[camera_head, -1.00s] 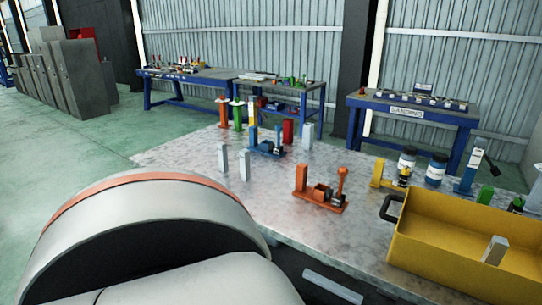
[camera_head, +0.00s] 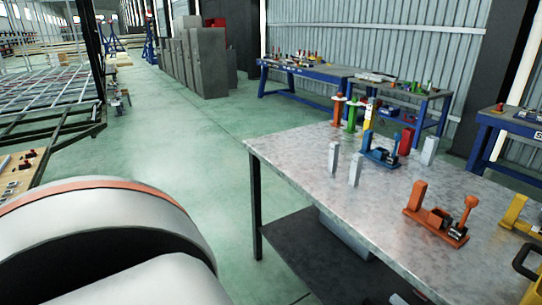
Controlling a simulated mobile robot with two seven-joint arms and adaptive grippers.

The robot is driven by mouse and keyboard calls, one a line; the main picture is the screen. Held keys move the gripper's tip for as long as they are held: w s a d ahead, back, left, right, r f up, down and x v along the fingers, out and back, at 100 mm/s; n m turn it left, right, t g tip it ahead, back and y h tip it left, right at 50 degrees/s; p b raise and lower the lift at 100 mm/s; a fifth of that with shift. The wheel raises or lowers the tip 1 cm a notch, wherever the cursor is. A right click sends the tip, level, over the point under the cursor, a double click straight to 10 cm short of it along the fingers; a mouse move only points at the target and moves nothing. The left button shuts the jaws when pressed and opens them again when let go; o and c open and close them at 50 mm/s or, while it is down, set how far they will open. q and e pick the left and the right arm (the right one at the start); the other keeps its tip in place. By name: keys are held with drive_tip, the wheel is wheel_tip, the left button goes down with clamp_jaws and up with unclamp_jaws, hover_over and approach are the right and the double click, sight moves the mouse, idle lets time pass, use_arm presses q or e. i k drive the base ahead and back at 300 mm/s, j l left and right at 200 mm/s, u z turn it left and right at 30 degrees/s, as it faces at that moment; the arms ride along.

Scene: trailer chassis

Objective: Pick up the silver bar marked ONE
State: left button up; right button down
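Two slim silver bars stand upright side by side near the left part of the metal table (camera_head: 290,165): one bar (camera_head: 333,158) to the left and one bar (camera_head: 355,169) just right of it. A third pale grey bar (camera_head: 430,150) stands farther back. I cannot read any marking on them, so I cannot tell which is marked ONE. Neither of my grippers is in view. A large white link of my own arm with an orange band fills the lower left, apart from the bars.
A blue clamp (camera_head: 381,153), a red block (camera_head: 405,141) and an orange clamp (camera_head: 436,217) stand on the table. Green floor (camera_head: 195,150) left of the table is clear.

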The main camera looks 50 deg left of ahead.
sight(333, 161)
drive_tip(key=u, duration=1.25)
drive_tip(key=i+j+z, duration=0.1)
drive_tip(key=z, duration=0.3)
drive_tip(key=j+z, duration=0.25)
drive_tip(key=z, duration=0.2)
drive_tip(key=j+z, duration=0.2)
drive_tip(key=z, duration=0.2)
drive_tip(key=j+z, duration=0.45)
drive_tip(key=j, duration=0.55)
drive_tip(key=k+j+z, duration=0.1)
drive_tip(key=j, duration=0.4)
drive_tip(key=j+z, duration=0.1)
drive_tip(key=j, duration=0.35)
drive_tip(key=k, duration=0.05)
